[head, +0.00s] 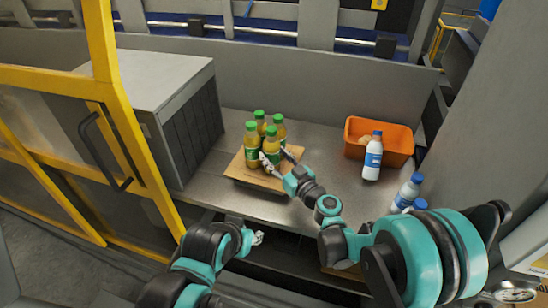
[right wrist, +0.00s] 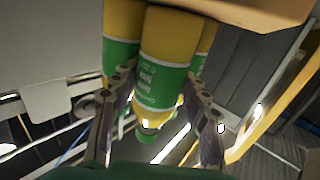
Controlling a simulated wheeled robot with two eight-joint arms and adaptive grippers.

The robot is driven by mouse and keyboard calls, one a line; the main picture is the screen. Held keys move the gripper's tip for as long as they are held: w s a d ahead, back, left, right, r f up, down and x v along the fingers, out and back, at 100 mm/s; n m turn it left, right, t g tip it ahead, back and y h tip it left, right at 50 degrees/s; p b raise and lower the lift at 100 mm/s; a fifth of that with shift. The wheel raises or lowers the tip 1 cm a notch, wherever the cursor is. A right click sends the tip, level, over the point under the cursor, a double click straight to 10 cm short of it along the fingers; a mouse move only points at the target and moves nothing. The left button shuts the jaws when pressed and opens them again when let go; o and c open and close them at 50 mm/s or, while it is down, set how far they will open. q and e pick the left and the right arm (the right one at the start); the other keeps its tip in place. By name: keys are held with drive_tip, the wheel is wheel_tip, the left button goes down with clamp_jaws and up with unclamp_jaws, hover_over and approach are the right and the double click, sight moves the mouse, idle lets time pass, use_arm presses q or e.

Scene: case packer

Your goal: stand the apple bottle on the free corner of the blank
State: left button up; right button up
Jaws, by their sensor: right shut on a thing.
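The blank (head: 240,172) is a brown cardboard sheet on the metal table. Several apple bottles with yellow juice, green labels and green caps stand close together on it. My right gripper (head: 275,158) is shut on the front-right apple bottle (head: 270,145). In the right wrist view this bottle (right wrist: 166,48) is between the two fingers, with other bottles behind it. It looks upright over the blank's front-right corner; I cannot tell whether its base touches the cardboard. My left gripper (head: 258,238) is low in front of the table, small and partly hidden; its opening is unclear.
An orange bin (head: 396,148) stands at the back right, with a white bottle with a blue label (head: 373,158) in front of it. More such bottles (head: 409,190) stand at the right edge. A grey box (head: 165,85) and yellow frame (head: 118,110) are left. Table between blank and bin is clear.

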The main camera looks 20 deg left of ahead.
drive_tip(key=shift+f, duration=0.1)
drive_tip(key=o, duration=1.5)
drive_tip(key=shift+o, duration=0.2)
drive_tip(key=shift+r, duration=0.25)
drive_tip(key=s+d+m+g+h, duration=0.1)
drive_tip(key=s+d+m+h, duration=0.2)
drive_tip(key=s+d, duration=0.5)
drive_tip(key=s+d+f+m+g+h+p, duration=0.1)
drive_tip(key=s+d+h, duration=0.5)
drive_tip(key=d, duration=0.9)
drive_tip(key=s+d+f+m+g+h, duration=0.1)
drive_tip(key=s+d+m+h, duration=0.3)
drive_tip(key=s+d, duration=0.8)
drive_tip(key=shift+d+m+g+h, duration=0.25)
drive_tip(key=shift+m+g+h, duration=0.05)
drive_tip(key=shift+m+g, duration=0.6)
